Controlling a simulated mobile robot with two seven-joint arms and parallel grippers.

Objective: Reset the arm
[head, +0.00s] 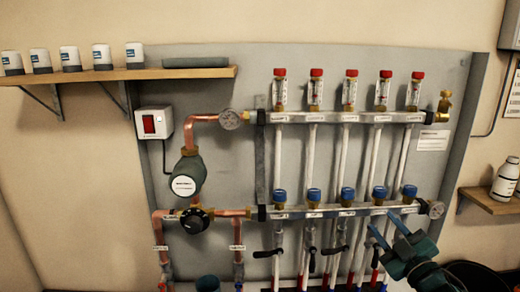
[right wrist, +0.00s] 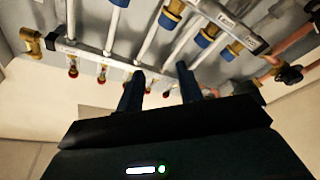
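My right gripper (head: 382,222) is at the lower right of the head view, in front of the lower manifold bar (head: 335,211). Its two dark fingers are apart with nothing between them. In the right wrist view the open fingers (right wrist: 160,78) point toward the manifold, which appears turned over. I cannot tell whether a finger touches the pipes. My left gripper is not clearly in view; a dark teal shape (head: 208,284) at the bottom edge is too cut off to identify.
The upper bar (head: 345,117) carries several red-topped flow meters; the lower bar carries several blue caps (head: 347,194). Copper pipes and a pump (head: 186,180) are at left. A wooden shelf (head: 150,74) holds several white cups. A right shelf (head: 490,201) holds a white bottle (head: 505,180).

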